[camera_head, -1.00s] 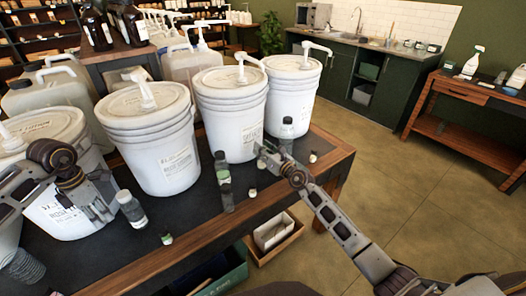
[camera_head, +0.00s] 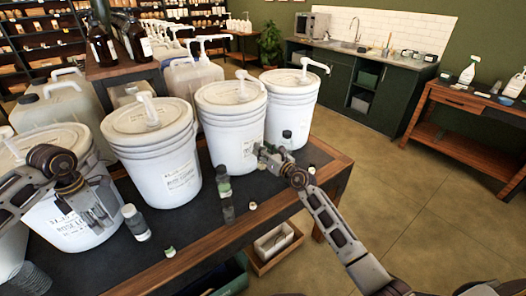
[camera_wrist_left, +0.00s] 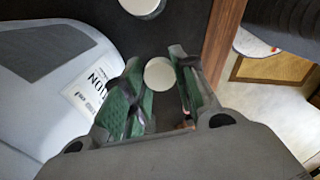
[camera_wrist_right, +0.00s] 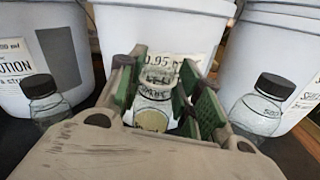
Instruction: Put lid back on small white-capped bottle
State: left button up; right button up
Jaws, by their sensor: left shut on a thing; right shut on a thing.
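The white lid (camera_wrist_left: 158,73) is a round disc between the fingers of my left gripper (camera_wrist_left: 160,85) in the left wrist view. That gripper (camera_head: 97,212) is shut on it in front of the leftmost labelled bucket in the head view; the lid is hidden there. My right gripper (camera_head: 264,152) is shut at the right part of the table. In the right wrist view, a small clear bottle (camera_wrist_right: 154,95) with a pale label stands between the fingers of this gripper (camera_wrist_right: 165,90), its mouth uncapped. The head view mostly hides this bottle behind the fingers.
White pump buckets (camera_head: 155,150) line the table behind both grippers. Dark-capped bottles (camera_wrist_right: 45,100) (camera_wrist_right: 262,105) flank the held bottle. A pale-capped bottle (camera_head: 135,222) stands beside the left gripper. Other bottles (camera_head: 223,182) and small items (camera_head: 170,252) stand near the table's front edge.

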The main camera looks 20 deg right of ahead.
dwell(0.3)
jog(key=o, duration=0.3)
grip_shut()
pick_arm(q)
jog(key=shift+s+d, duration=0.1)
jog(key=shift+s, duration=0.05)
pick_arm(e)
jog(key=shift+s, duration=0.15)
